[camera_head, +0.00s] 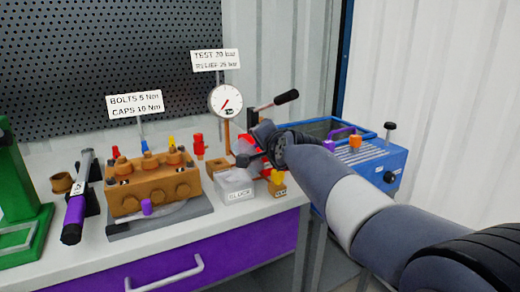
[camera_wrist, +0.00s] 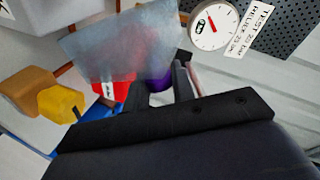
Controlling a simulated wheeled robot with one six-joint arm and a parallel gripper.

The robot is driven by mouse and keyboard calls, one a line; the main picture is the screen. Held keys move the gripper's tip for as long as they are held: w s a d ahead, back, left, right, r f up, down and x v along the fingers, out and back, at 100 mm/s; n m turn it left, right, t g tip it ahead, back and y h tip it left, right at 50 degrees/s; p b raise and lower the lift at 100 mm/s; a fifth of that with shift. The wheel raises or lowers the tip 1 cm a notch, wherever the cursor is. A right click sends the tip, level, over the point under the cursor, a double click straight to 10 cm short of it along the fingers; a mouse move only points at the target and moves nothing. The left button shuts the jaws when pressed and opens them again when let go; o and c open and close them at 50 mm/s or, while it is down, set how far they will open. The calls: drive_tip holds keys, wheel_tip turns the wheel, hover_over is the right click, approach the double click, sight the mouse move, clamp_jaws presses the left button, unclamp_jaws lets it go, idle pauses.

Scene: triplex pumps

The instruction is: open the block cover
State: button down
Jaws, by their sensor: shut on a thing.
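In the wrist view my gripper (camera_wrist: 162,88) is shut on a small purple knob (camera_wrist: 158,82). A see-through grey panel (camera_wrist: 122,42), which looks like the block cover, stands tilted beside the knob. The red block (camera_wrist: 104,88) shows partly behind and below the panel. Where the panel is hinged, and how far it has swung, I cannot tell. In the head view my arm and gripper hide most of the cover.
A pressure gauge (camera_head: 225,101) and a black-handled lever (camera_head: 275,101) stand close to my gripper. A bronze pump block (camera_head: 151,184) is further left, and a blue unit (camera_head: 372,162) stands at right.

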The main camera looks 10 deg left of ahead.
drive_tip(key=shift+w+d+f+m+g+y+b, duration=0.35)
drive_tip(key=shift+w+d+f+m+y+b, duration=0.1)
drive_tip(key=shift+d+f+m+b, duration=0.3)
drive_tip(key=shift+w+d+f+m+g+y+b, duration=0.45)
drive_tip(key=shift+m+b, duration=0.3)
drive_tip(key=shift+m, duration=0.2)
drive_tip(key=shift+d, duration=0.1)
drive_tip(key=c, duration=1.2)
unclamp_jaws()
drive_tip(key=shift+r, duration=0.1)
drive_tip(key=shift+s, duration=0.15)
drive_tip(key=p+v, duration=0.1)
drive_tip(key=v, duration=0.9)
drive_tip(key=shift+s, duration=0.35)
drive_tip(key=shift+w+d, duration=0.1)
